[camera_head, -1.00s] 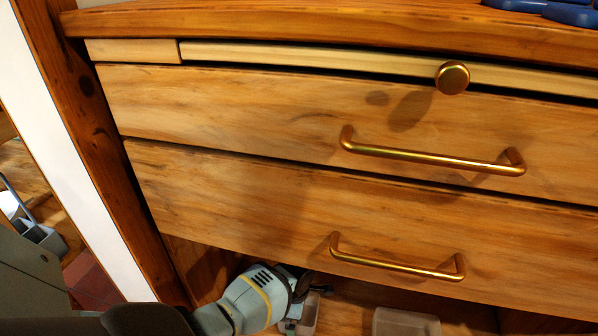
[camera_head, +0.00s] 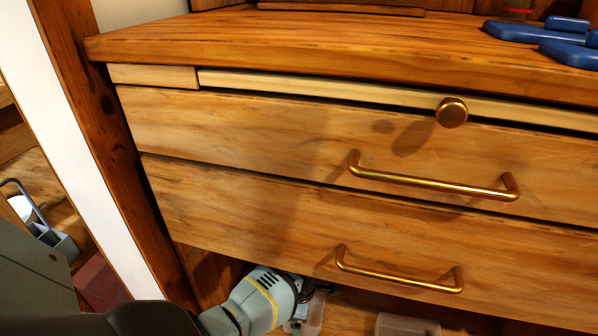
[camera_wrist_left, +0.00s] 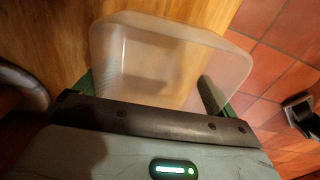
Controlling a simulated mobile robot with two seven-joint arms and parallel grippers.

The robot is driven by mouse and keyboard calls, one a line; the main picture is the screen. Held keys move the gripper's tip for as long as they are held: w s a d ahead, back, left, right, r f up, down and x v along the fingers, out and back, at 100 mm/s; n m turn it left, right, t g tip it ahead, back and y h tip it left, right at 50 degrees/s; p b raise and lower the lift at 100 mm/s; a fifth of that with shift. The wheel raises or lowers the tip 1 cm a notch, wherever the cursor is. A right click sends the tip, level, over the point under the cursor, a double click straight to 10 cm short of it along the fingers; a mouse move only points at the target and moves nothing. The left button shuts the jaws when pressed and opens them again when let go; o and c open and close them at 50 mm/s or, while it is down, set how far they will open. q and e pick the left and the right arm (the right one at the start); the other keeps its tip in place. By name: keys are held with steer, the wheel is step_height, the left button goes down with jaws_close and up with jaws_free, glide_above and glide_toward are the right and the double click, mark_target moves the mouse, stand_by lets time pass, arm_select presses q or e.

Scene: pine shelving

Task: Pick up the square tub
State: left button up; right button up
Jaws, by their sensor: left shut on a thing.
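A translucent, pale square tub (camera_wrist_left: 165,55) fills the middle of the left wrist view, open side facing the camera. My left gripper (camera_wrist_left: 150,88) is shut on it, with a green finger at each side. In the head view, my left gripper (camera_head: 304,300) is low at the bottom, under the lower drawer, and a sliver of the held tub (camera_head: 315,314) shows beside it. The fingertips are mostly hidden there. I cannot tell whether the tub touches the shelf. My right gripper is in neither view.
Another translucent container (camera_head: 408,325) stands to the right on the low shelf. Above are the lower drawer handle (camera_head: 400,272), upper drawer handle (camera_head: 432,183) and round knob (camera_head: 452,112). A wooden post (camera_head: 110,140) stands at left. Blue objects (camera_head: 570,50) lie on the top.

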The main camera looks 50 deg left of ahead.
arm_select(q)
steer(key=s+d+r+p, duration=0.1)
steer(key=s+d+p, duration=0.5)
steer(key=s+d, duration=0.3)
steer(key=shift+s+d, duration=0.3)
steer(key=shift+d, duration=1.2)
